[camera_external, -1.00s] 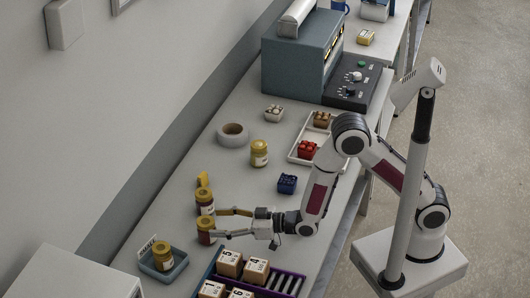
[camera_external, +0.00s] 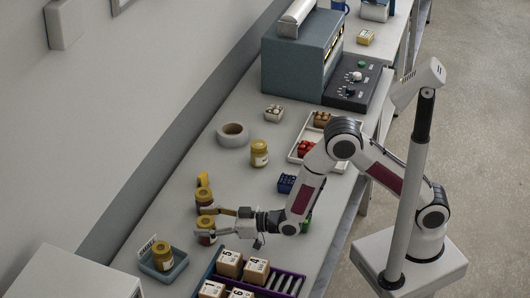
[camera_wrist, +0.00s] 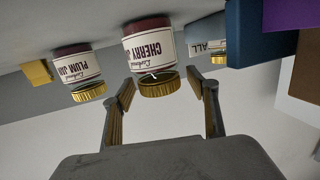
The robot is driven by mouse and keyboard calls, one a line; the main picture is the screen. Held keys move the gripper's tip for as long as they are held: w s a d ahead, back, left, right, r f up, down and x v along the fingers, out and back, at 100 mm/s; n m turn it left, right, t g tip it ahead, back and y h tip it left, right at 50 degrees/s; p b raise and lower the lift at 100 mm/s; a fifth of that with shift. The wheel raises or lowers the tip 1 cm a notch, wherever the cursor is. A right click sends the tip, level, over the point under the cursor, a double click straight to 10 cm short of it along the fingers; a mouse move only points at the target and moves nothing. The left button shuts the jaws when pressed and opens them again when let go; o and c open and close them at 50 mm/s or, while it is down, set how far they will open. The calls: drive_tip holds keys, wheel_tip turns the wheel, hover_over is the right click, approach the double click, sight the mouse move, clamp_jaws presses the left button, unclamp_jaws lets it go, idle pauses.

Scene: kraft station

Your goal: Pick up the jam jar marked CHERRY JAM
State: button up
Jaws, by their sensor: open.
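The CHERRY JAM jar (camera_wrist: 150,48) has a dark red body, a white label and a gold lid. It appears upside down in the wrist view, centred between my fingertips. In the external view this jar (camera_external: 206,226) is the nearer of two jars side by side. My gripper (camera_external: 216,222) is open and level, its fingers pointing left at the jar. In the wrist view my gripper (camera_wrist: 161,84) has one finger on each side of the lid, with gaps visible. How deep the jar sits between the fingers is unclear.
The PLUM JAM jar (camera_wrist: 77,65) stands close beside it. A small blue tray (camera_external: 178,265) with a label card and a jar is near left. A purple crate (camera_external: 290,272) with numbered blocks is near right. Another jar (camera_external: 259,153) stands farther back.

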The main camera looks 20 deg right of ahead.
drive_tip(key=c, duration=1.5)
drive_tip(key=shift+r, duration=0.2)
drive_tip(key=shift+r, duration=4.85)
